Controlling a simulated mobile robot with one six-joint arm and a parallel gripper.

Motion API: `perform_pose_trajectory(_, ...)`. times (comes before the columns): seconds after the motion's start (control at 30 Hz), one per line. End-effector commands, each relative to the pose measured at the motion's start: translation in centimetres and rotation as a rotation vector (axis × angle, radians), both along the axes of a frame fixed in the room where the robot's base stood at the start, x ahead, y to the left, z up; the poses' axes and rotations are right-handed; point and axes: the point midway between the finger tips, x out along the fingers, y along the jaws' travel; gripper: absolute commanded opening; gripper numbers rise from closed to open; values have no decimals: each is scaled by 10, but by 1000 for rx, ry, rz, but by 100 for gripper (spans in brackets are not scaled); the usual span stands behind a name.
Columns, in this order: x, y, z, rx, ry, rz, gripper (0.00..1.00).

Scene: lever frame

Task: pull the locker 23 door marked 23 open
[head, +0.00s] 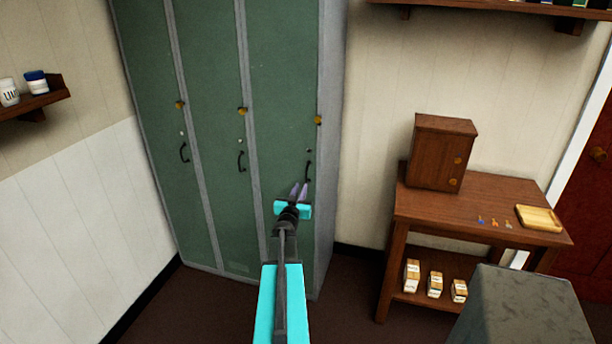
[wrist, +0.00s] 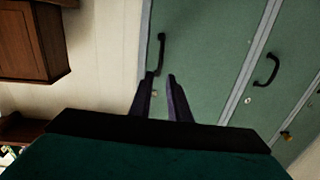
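Three tall green locker doors stand side by side in the head view. No number 23 can be read on any of them. The right door (head: 282,90) has a dark curved handle (head: 308,171), which also shows in the wrist view (wrist: 161,52). My gripper (head: 299,187) is in front of this door, just below and left of the handle in the head view. In the wrist view my gripper (wrist: 161,76) has its two fingers apart with nothing held. The handle's near end appears beside the left fingertip; I cannot tell if they touch. The right door looks shut.
The middle locker's handle (head: 241,161) and left locker's handle (head: 184,152) are to the left. A wooden table (head: 484,205) with a small brown cabinet (head: 440,152) stands right of the lockers. A grey block-like surface (head: 525,305) is at lower right.

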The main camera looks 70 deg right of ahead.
Motion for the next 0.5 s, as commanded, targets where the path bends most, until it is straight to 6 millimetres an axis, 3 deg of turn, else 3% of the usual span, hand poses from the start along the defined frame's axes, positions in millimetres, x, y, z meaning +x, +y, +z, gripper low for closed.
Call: perform_pose_trajectory(0.5,6,-44,0,1,1,0,16)
